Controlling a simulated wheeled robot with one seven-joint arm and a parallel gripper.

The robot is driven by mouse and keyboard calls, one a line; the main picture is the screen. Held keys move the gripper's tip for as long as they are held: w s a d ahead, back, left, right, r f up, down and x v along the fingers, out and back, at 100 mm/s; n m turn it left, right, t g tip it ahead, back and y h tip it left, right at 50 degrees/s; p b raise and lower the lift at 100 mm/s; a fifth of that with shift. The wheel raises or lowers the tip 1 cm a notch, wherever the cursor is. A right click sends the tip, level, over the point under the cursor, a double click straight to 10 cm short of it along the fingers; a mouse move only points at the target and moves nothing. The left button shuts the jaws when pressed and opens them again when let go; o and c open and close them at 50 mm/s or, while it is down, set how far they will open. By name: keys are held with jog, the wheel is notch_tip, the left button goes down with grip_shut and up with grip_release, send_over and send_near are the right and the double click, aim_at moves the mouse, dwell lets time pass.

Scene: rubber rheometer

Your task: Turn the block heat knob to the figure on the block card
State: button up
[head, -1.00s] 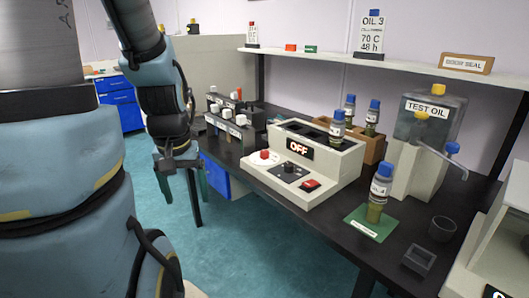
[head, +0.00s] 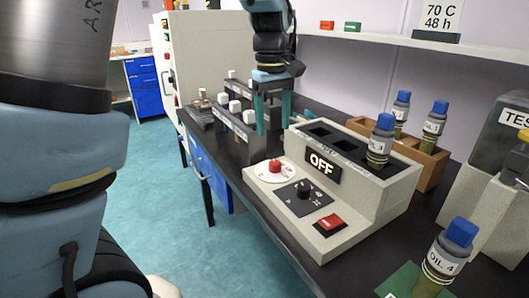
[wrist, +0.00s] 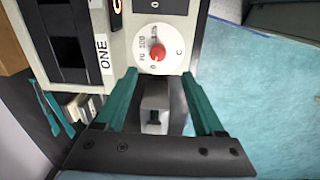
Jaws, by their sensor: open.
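The heat block (head: 340,185) is a pale console with an OFF display (head: 321,163). A red knob (head: 275,167) sits on a white dial (head: 262,172) marked C; it also shows in the wrist view (wrist: 157,53), where its setting is too small to read. My gripper (head: 272,128) is open and empty above the console's far left end, pointing down. In the wrist view its teal fingers (wrist: 157,80) lie either side of the dial's lower edge, apart from the knob. A white card (head: 438,16) on the shelf reads 70 C, 48 h; its top is cut off.
A black knob (head: 303,188) and a red switch (head: 330,222) share the console front. A capped bottle (head: 381,140) stands in the block. A rack of white-capped items (head: 236,128) stands behind the gripper. The OIL 4 bottle (head: 445,258) is at the near right.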

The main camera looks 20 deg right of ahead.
aim_at(275, 162)
jog(key=f, duration=1)
jog(key=shift+w+d+f, duration=0.1)
jog(key=shift+d+f, duration=0.2)
jog(key=shift+d, duration=0.05)
jog(key=shift+c, duration=0.3)
grip_shut()
